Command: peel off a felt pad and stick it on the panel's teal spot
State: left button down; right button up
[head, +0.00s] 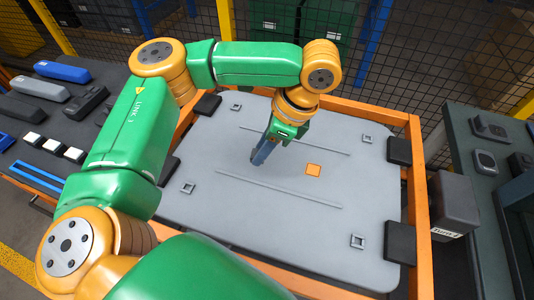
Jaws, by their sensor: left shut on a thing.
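The panel (225,215) is a large light-grey plate with rounded corners, lying flat in an orange frame. My left gripper (260,158) points down at the panel, left of the orange spot. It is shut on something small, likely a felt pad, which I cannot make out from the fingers. I cannot tell whether the fingertips touch the panel. My right gripper is not in view.
Dark clamps, such as this one (398,150), sit on the panel's edges. A left bench holds blue (62,72), grey (40,88) and black (87,104) tools, white-topped blocks (53,145) and blue strips (35,183). A dark bench (490,190) and grey box (456,203) stand right.

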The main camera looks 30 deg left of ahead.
pick_arm(q)
jog(key=m+t, duration=0.1)
jog(key=m, duration=0.2)
jog(key=w+a+m+t+b, duration=0.1)
jog(key=m, duration=0.2)
jog(key=w+a+m+t, duration=0.1)
jog(key=m, duration=0.2)
jog(key=shift+w+a+f+m+t, duration=0.15)
jog(key=shift+f+m+t, duration=0.15)
jog(key=shift+f+m, duration=0.1)
jog(key=m, duration=0.1)
jog(key=m+t+h, duration=0.1)
jog(key=m, duration=0.1)
jog(key=a+m+b, duration=0.1)
jog(key=m, duration=0.1)
jog(key=shift+w+r+t+h, duration=0.2)
jog(key=shift+t+h, duration=0.1)
jog(key=m, duration=0.1)
jog(key=m+h+b, duration=0.1)
jog(key=m, duration=0.3)
jog(key=shift+w+a+f+t, duration=0.1)
jog(key=shift+w+a+t, duration=0.25)
jog(key=shift+t, duration=0.05)
notch_tip(320, 180, down, 5)
jog(key=b, duration=0.7)
jog(key=shift+f, duration=0.1)
jog(key=shift+r+p, duration=0.2)
jog(key=shift+p, duration=0.1)
